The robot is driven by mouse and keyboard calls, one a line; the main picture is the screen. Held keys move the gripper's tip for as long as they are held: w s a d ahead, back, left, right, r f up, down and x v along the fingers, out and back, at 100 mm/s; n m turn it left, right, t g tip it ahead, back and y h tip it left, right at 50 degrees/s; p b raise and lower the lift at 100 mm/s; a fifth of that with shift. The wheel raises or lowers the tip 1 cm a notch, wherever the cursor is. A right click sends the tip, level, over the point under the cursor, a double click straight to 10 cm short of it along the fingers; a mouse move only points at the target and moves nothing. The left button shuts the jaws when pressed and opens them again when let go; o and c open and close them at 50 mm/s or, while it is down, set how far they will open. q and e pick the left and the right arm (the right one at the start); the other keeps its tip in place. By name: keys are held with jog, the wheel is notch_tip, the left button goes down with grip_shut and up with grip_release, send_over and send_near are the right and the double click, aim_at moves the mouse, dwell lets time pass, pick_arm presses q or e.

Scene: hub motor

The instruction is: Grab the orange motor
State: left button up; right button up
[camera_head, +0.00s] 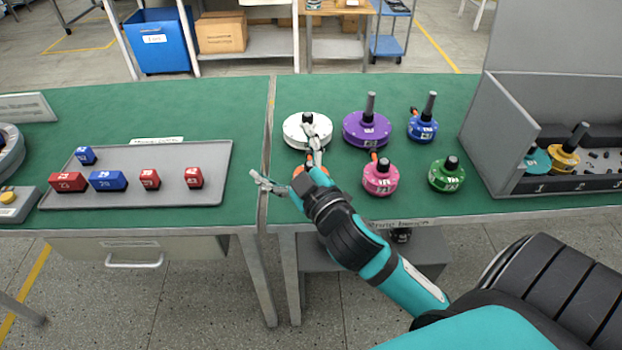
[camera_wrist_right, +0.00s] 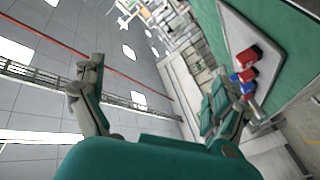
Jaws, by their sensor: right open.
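Orange patches (camera_head: 298,171) show around the wrist of my right arm at the left part of the right table in the head view. Most of whatever bears them is hidden by my wrist, so I cannot tell its full shape. A yellow-orange motor (camera_head: 564,160) with a dark shaft stands in the grey bin at the far right. My right gripper (camera_head: 291,158) is open with its fingers spread wide, one near the white motor and one toward the table gap. In the right wrist view, nothing is between its fingers (camera_wrist_right: 157,102). My left gripper is out of view.
White (camera_head: 293,137), purple (camera_head: 360,136), blue (camera_head: 422,130), pink (camera_head: 380,185) and green (camera_head: 446,181) motors stand on the right table. A grey bin (camera_head: 505,125) with upright walls is at the right. A tray (camera_head: 215,165) of red and blue blocks lies left.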

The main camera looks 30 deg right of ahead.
jog(key=a+r+n+t+y, duration=0.4)
jog(key=a+r+n+y, duration=0.2)
jog(key=r+n+y, duration=0.45)
jog(key=s+a+r+n+g+y, duration=0.45)
jog(key=a+n+g+y, duration=0.5)
jog(key=n, duration=0.55)
jog(key=n+g+h, duration=0.6)
jog(key=g+h, duration=0.2)
jog(key=h, duration=1)
send_near(310, 167)
jog(key=shift+m+g, duration=0.25)
jog(key=x, duration=0.3)
jog(key=d+x, duration=0.1)
jog(key=x, duration=0.2)
jog(key=shift+w+d+f, duration=0.15)
jog(key=shift+f, duration=0.05)
jog(key=shift+p+x, duration=0.65)
jog(key=shift+x, duration=2.6)
jog(key=c, duration=1.5)
jog(key=shift+r, duration=0.1)
jog(key=shift+c, duration=0.8)
